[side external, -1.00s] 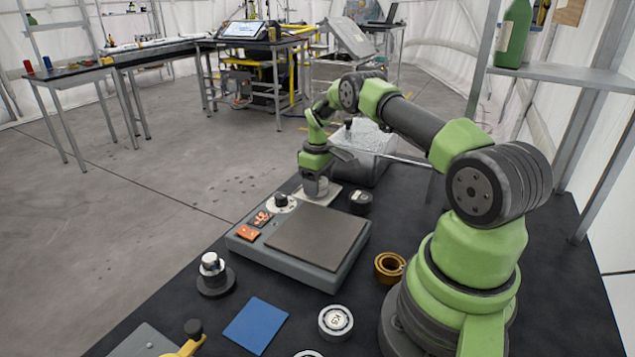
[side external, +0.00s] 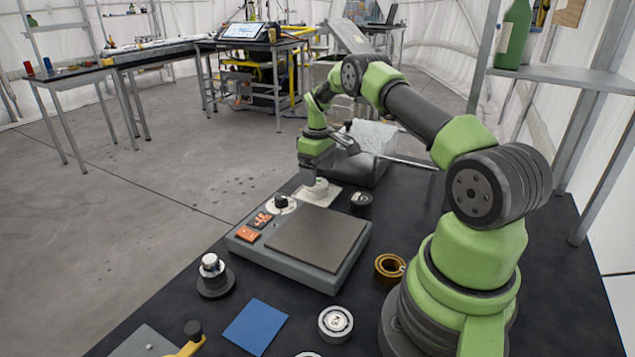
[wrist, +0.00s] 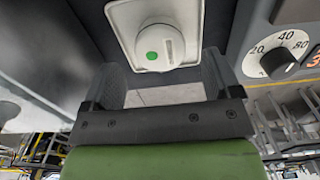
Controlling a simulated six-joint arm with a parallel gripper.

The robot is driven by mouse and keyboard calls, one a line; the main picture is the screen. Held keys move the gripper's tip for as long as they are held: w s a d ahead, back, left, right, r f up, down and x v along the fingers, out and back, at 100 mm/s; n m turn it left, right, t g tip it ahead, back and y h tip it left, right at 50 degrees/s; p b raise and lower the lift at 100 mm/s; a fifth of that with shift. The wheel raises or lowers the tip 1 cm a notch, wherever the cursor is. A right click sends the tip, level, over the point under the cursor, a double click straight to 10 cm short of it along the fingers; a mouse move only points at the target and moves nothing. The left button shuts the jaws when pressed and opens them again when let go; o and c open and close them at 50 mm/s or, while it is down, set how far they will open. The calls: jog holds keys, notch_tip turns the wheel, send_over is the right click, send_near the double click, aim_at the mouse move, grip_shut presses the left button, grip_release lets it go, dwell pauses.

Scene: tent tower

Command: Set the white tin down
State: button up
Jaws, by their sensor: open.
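The white tin (side external: 317,189) sits on a pale square plate (side external: 333,197) at the far end of the black table, behind the grey hot-plate-like device. In the wrist view the tin (wrist: 150,38) shows a green dot, with the plate's pale edge (wrist: 196,15) around it. My gripper (side external: 317,178) is just above the tin, pointing down. In the wrist view its two fingers (wrist: 162,80) are spread apart with nothing between them, and the tin appears beyond them.
The grey device (side external: 318,238) with a dial (side external: 281,201) lies close in front. A dark round item (side external: 360,200) is right of the plate. A brass ring (side external: 389,267), a blue square (side external: 255,325) and a round tin (side external: 335,322) lie nearer. A grey box (side external: 368,150) stands behind.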

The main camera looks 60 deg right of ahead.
jog(key=w+a+r+t, duration=0.1)
jog(key=a+r, duration=0.2)
jog(key=r, duration=0.6)
jog(key=a+r, duration=0.4)
jog(key=r, duration=0.4)
jog(key=s+a+r+m+t, duration=0.2)
jog(key=s+a+r, duration=0.2)
jog(key=a+r, duration=0.55)
jog(key=s+a+m+t+y, duration=0.1)
jog(key=s+a+t, duration=0.1)
jog(key=s+a, duration=0.4)
jog(key=s+a+m+t+y, duration=0.1)
jog(key=s+a+t, duration=0.1)
jog(key=s+a, duration=0.4)
jog(key=shift+s+a, duration=0.4)
jog(key=shift+s, duration=2.2)
jog(key=shift+f, duration=0.1)
